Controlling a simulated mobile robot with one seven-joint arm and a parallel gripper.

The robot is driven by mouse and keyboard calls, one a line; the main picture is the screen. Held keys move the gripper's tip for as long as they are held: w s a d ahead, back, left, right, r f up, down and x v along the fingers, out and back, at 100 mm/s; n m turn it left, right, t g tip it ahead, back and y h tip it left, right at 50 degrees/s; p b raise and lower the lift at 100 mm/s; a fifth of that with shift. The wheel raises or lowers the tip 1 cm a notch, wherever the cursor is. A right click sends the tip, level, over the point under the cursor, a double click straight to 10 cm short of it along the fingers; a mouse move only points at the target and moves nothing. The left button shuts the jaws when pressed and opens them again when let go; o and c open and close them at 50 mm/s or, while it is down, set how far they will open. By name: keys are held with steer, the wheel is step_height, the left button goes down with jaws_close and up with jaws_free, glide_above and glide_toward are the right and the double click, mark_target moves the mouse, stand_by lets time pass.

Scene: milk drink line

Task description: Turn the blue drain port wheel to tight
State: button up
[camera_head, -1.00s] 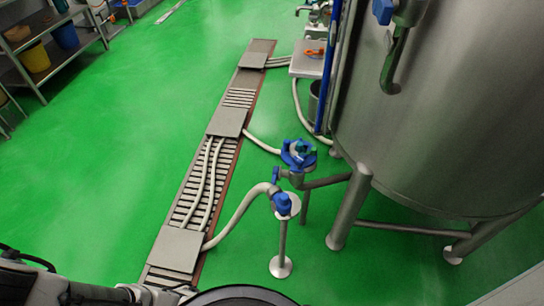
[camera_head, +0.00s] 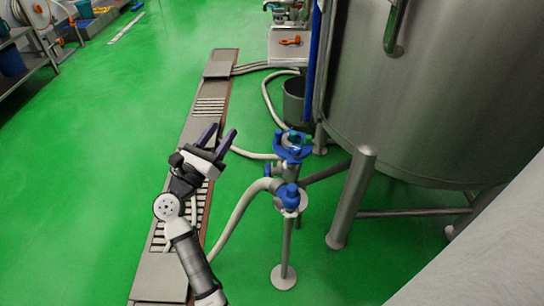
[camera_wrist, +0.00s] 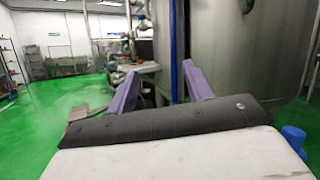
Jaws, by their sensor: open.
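A blue wheel-like fitting (camera_head: 292,147) with a teal centre sits on the pipework in front of the steel tank (camera_head: 430,100). A second blue fitting (camera_head: 289,197) stands just below it on a post with a round foot. I cannot tell for sure which one is the drain port wheel. My gripper (camera_head: 218,137) is open and empty, raised to the left of both fittings and apart from them. Its two purple fingers also show in the wrist view (camera_wrist: 160,92), with nothing between them. A blue part (camera_wrist: 293,138) shows at the lower right there.
A long floor drain (camera_head: 205,107) with grates and plates runs on the left, with pale hoses (camera_head: 240,215) leading from it. Tank legs (camera_head: 350,200) stand right of the fittings. Shelving (camera_head: 25,65) is at the far left.

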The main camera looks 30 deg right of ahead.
mark_target(293, 152)
steer(key=s+d+f+m+g+y+b, duration=0.1)
steer(key=s+d+f+m+g, duration=0.15)
steer(key=d+f, duration=0.4)
steer(key=s+d+f+m+g+y, duration=0.1)
steer(key=s+d+f+m+g, duration=0.2)
steer(key=f, duration=0.6)
steer(key=shift+n, duration=0.55)
steer(key=x, duration=1.4)
steer(key=shift+w+d+f, duration=0.15)
steer(key=shift+w+f, duration=0.15)
steer(key=shift+c, duration=0.4)
steer(key=c, duration=0.9)
steer(key=shift+g, duration=0.25)
